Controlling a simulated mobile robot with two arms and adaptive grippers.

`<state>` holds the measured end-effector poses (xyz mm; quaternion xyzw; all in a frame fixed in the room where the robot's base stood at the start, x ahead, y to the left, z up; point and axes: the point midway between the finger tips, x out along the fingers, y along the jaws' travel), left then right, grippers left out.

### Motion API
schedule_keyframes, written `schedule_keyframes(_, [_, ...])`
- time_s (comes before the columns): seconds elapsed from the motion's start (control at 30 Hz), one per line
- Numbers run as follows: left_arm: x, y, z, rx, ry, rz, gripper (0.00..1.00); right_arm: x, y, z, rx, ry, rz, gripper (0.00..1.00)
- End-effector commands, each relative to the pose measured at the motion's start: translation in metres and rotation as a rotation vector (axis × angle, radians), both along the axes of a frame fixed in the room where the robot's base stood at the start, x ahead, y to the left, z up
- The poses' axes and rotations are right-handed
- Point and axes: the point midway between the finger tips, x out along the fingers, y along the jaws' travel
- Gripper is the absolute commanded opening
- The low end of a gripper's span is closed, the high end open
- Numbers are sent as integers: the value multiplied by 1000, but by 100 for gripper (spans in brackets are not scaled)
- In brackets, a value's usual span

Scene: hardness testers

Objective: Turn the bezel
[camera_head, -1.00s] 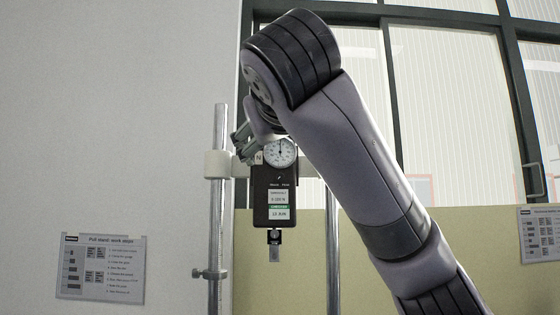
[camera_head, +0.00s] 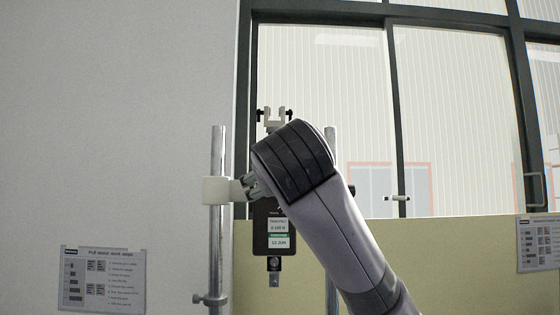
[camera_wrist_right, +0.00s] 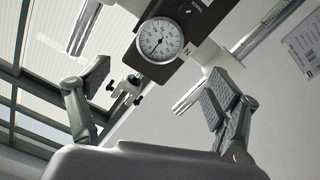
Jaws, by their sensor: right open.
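The dark force gauge (camera_head: 274,238) hangs in a stand. My right wrist covers its round dial in the head view. In the right wrist view the white dial (camera_wrist_right: 160,40) faces me near the top centre, with its bezel around it. My right gripper (camera_wrist_right: 156,88) is open, one finger on each side of the picture below the dial. The fingers appear apart from the bezel, and nothing is between them. In the head view part of the right gripper (camera_head: 246,187) shows left of the wrist, by the stand clamp. My left gripper does not show.
A metal post (camera_head: 217,250) with a pale clamp (camera_head: 216,191) stands left of the gauge. A second post (camera_head: 331,285) is partly behind my arm. A forked fixture (camera_head: 273,117) rises above the gauge. An instruction sheet (camera_head: 101,280) is on the left wall.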

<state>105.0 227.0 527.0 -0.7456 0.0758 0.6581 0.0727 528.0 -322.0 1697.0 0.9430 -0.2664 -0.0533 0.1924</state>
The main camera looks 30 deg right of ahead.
Motion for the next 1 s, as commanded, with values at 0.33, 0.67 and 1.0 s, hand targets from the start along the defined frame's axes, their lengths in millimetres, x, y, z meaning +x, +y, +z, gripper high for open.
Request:
schedule_keyframes(0.33, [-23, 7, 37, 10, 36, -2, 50, 60, -38, 2, 0, 5, -3, 83])
schedule_keyframes(0.67, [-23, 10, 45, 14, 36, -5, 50, 81, -50, -1, 0, 1, 0, 83])
schedule_keyframes(1.0, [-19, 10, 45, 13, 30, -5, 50, 81, -50, -1, -1, 1, 1, 75])
